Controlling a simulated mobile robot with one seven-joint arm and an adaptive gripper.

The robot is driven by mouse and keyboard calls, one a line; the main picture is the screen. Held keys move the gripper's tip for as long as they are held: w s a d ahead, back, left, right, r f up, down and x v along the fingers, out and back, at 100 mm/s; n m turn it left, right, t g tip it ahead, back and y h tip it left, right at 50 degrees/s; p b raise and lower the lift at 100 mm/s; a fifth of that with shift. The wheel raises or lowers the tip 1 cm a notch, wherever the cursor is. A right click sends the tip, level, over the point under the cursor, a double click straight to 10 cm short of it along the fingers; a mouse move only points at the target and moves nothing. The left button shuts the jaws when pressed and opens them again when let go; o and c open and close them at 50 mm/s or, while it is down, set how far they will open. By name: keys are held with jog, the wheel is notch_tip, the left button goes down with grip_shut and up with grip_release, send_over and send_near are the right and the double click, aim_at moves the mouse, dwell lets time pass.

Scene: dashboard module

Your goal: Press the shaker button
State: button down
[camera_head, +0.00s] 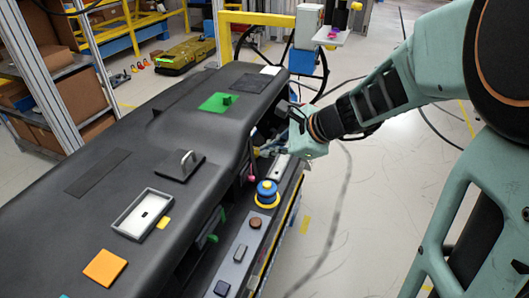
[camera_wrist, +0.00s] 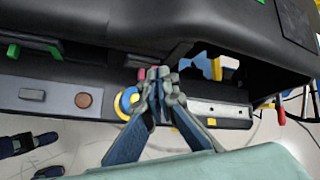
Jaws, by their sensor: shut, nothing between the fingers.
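On the lower ledge of the black dashboard stands a round blue button-like piece with a yellow ring (camera_head: 267,190); in the wrist view it is partly hidden behind my fingers (camera_wrist: 124,104). A round brown button (camera_head: 256,222) sits on the same ledge and shows in the wrist view (camera_wrist: 83,100). No label shows which one is the shaker button. My gripper (camera_head: 266,153) is at the dashboard's front recess, beyond the blue piece. In the wrist view my gripper (camera_wrist: 154,74) has its fingertips together and empty, overlapping the blue piece's right edge. I cannot tell whether they touch anything.
The dashboard top (camera_head: 140,130) overhangs the ledge. A grey switch panel (camera_head: 234,262) is farther along the ledge. A pink-tipped lever (camera_head: 251,176) stands in the recess. The floor to the right is mostly clear.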

jog(key=shift+f, duration=0.1)
dwell(0.3)
jog(key=b, duration=0.6)
send_over(269, 185)
notch_tip(269, 185, down, 7)
jog(key=shift+r, duration=0.1)
jog(key=shift+f+b, duration=0.85)
jog(key=shift+f, duration=0.1)
dwell(0.3)
jog(key=shift+f+b, duration=0.4)
jog(key=shift+b, duration=0.1)
jog(key=shift+f+b, duration=0.4)
dwell(0.4)
dwell(0.4)
jog(key=shift+r+p, duration=0.6)
jog(key=shift+r, duration=0.25)
jog(key=shift+r, duration=0.1)
